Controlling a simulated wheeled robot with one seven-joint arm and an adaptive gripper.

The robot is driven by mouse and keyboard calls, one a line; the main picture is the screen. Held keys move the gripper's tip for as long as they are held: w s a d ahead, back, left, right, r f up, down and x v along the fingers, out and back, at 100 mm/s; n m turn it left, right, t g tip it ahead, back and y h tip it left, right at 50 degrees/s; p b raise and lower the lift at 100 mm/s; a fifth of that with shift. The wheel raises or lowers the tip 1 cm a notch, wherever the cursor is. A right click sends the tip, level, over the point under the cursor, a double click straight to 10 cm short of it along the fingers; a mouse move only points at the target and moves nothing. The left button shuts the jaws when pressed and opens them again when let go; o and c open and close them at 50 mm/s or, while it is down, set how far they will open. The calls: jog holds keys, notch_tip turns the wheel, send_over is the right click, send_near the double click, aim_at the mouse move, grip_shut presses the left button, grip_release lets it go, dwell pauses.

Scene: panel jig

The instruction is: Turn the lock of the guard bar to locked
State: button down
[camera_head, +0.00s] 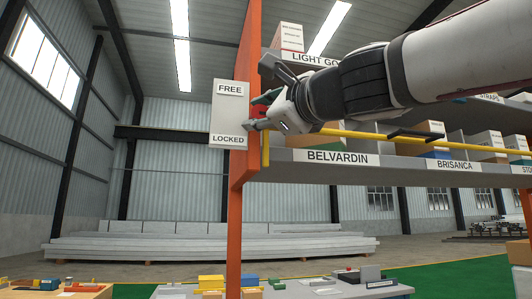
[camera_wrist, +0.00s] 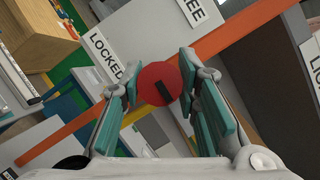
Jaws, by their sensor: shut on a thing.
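The white lock panel (camera_head: 230,103) is on the orange post, with FREE at its top and LOCKED at its bottom. In the wrist view, the lock is a round red knob (camera_wrist: 150,77) with a dark mark, between the LOCKED label (camera_wrist: 107,52) and the FREE label (camera_wrist: 206,10). I cannot tell which label the mark points to. My gripper (camera_head: 258,111) is at the panel's right side, its teal fingers (camera_wrist: 158,88) on both sides of the knob and shut on it. The yellow guard bar (camera_head: 365,136) runs along the shelf front.
The orange post (camera_head: 238,215) stands beside the panel. Shelves with boxes and a label rail (camera_head: 400,162) are behind and below my arm. A low table (camera_head: 335,291) with small items is below. The space left of the panel is clear.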

jog(key=shift+w+d+f+m+t+b, duration=0.1)
jog(key=shift+w+f+m+t+b, duration=0.25)
jog(key=shift+m, duration=0.45)
jog(key=c, duration=1.2)
grip_release()
jog(key=shift+s+d, duration=0.1)
jog(key=shift+r, duration=0.15)
jog(key=shift+s, duration=0.1)
jog(key=shift+s+d, duration=0.15)
jog(key=shift+s, duration=0.3)
jog(key=v, duration=1.1)
jog(key=shift+d, duration=0.1)
